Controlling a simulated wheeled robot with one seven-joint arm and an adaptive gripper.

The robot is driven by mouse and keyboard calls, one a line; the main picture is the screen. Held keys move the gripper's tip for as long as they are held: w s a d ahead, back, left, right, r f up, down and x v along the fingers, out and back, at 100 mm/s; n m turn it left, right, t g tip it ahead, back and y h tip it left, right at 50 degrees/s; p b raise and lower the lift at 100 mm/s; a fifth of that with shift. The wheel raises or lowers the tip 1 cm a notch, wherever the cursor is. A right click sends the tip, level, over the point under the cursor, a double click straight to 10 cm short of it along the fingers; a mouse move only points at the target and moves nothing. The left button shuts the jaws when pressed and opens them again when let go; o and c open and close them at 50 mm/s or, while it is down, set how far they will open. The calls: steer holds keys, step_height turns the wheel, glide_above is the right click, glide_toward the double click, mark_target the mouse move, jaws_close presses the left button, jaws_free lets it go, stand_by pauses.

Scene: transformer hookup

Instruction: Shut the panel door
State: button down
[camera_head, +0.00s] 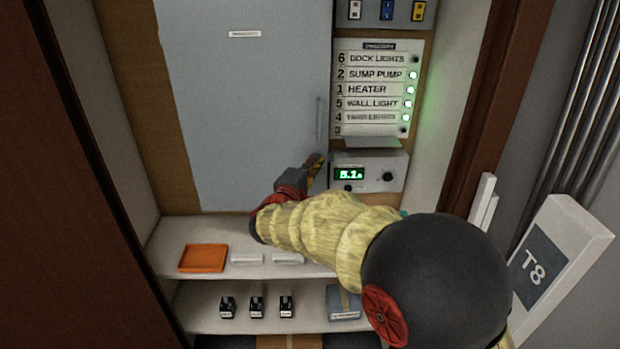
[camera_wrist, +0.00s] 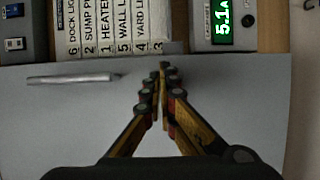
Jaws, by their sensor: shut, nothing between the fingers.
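The panel door (camera_head: 250,105) is a flat grey sheet with a small white label, on the left of the cabinet's back board. It looks flat or nearly flat against the board; I cannot tell if it is fully shut. Its thin vertical handle (camera_head: 319,122) is near the right edge. In the wrist view the door (camera_wrist: 60,125) fills the lower part, with the handle (camera_wrist: 70,79) at left. My gripper (camera_head: 318,160) is shut and empty, just below the handle by the door's right edge. Its fingertips (camera_wrist: 162,68) are in front of the door near that edge; contact is unclear.
Right of the door are a labelled breaker list (camera_head: 375,90) with green lights and a meter box (camera_head: 370,172) reading 5.1. A shelf below holds an orange tray (camera_head: 204,258); several small black devices stand on the lower shelf. A white T8 block (camera_head: 560,260) stands at right.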

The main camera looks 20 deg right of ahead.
steer(key=shift+w+d+r, duration=0.15)
steer(key=shift+w, duration=0.3)
steer(key=shift+r, duration=0.15)
